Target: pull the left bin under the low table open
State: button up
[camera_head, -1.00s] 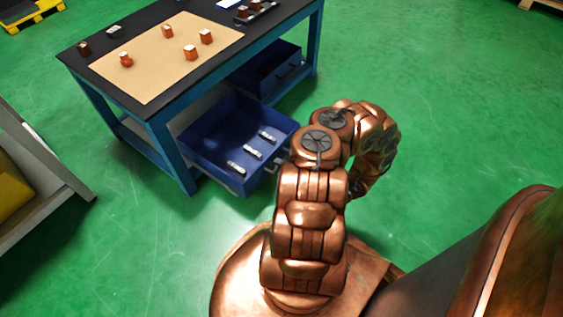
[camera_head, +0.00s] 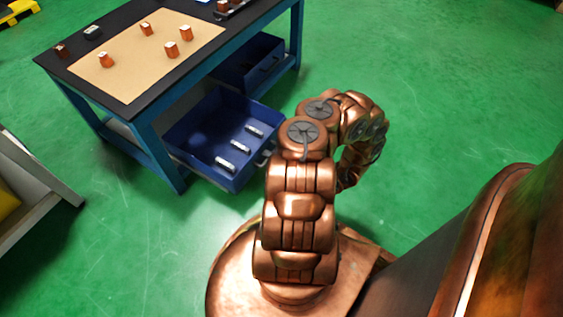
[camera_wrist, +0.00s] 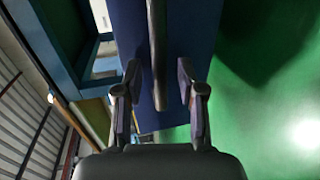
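The left bin (camera_head: 180,141) is a blue open-topped drawer under the low table (camera_head: 62,68). It stands well out from under the tabletop, with three silver pieces (camera_head: 227,164) inside. In the head view my arm hides my gripper and part of the bin's front. In the wrist view my gripper (camera_wrist: 162,112) is open. Its two dark fingers stand on either side of the bin's grey handle bar (camera_wrist: 158,50), with a visible gap on each side. The bin's blue front (camera_wrist: 190,35) lies behind the bar.
A second blue bin (camera_head: 262,62) sits farther right under the table. Small copper-coloured blocks (camera_head: 171,48) stand on the tan mat (camera_head: 135,85) on top. A grey rack (camera_head: 40,200) stands at the left. Green floor is free to the right.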

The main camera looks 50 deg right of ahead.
jog(key=v, duration=1.1)
jog(key=shift+s, duration=0.2)
